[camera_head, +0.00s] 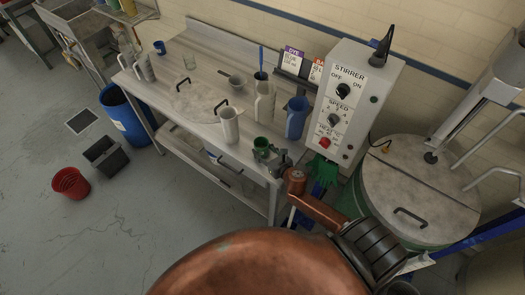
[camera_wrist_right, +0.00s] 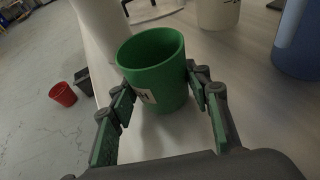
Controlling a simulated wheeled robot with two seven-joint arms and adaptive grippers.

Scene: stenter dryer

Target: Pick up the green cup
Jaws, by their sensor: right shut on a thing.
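The green cup (camera_head: 262,143) is at the near right end of the steel table (camera_head: 207,140). In the right wrist view, the green cup (camera_wrist_right: 152,72) stands upright with its open rim up and a small pale label on its side. My right gripper (camera_head: 267,156) is at the cup, and in the wrist view its green-padded fingers (camera_wrist_right: 162,98) are shut on the cup from both sides. I cannot tell whether the cup's base touches the tabletop. My left gripper is not in view.
A white jug (camera_head: 229,126) and a blue jug (camera_head: 296,118) stand close to the cup. The stirrer control box (camera_head: 345,105) rises to the right, beside a lidded drum (camera_head: 420,185). A red bucket (camera_head: 70,183) is on the floor at left.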

